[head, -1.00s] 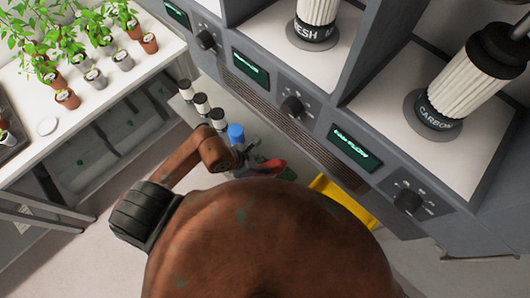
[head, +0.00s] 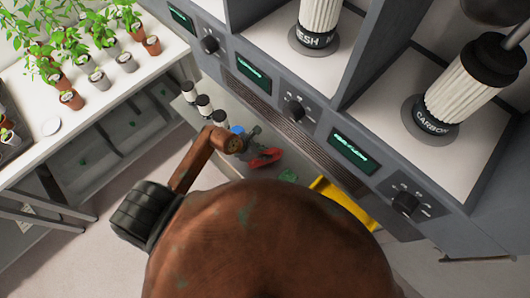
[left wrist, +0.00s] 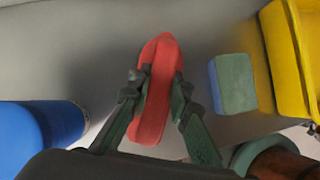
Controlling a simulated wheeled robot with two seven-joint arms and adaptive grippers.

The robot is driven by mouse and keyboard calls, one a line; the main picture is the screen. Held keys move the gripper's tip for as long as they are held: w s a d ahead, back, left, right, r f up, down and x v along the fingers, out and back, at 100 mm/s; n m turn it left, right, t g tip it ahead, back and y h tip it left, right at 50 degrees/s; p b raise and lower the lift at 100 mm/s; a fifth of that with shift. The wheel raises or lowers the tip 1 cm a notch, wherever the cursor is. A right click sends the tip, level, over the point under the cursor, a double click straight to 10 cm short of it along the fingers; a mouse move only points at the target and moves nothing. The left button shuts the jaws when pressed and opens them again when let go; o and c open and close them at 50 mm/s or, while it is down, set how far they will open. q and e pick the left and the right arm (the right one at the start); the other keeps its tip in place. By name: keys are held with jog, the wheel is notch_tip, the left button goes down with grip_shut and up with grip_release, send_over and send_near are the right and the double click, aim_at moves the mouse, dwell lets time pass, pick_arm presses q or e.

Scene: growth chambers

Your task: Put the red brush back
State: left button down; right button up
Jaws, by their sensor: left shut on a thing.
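The red brush (head: 266,157) is between the fingers of my left gripper (head: 255,143) in the head view, over the grey shelf under the chamber front. In the left wrist view the red brush (left wrist: 156,85) points away from me, and the two dark fingers of my left gripper (left wrist: 158,98) are shut on its sides. I cannot tell whether the brush touches the shelf (left wrist: 70,70).
A blue bottle (left wrist: 40,125) stands left of the gripper. A green and blue sponge (left wrist: 234,84) lies to its right, beside a yellow bin (left wrist: 290,55). Several white cartridges with black caps (head: 204,104) stand along the shelf. The grey chamber front (head: 290,85) rises close behind.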

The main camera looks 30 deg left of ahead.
pick_arm(q)
jog(key=c, duration=1.8)
grip_release()
jog(key=v, duration=1.1)
jog(key=shift+w, duration=0.1)
jog(key=shift+s+a+r, duration=0.2)
jog(key=shift+s+r, duration=0.05)
jog(key=shift+r, duration=0.2)
jog(key=shift+d, duration=0.1)
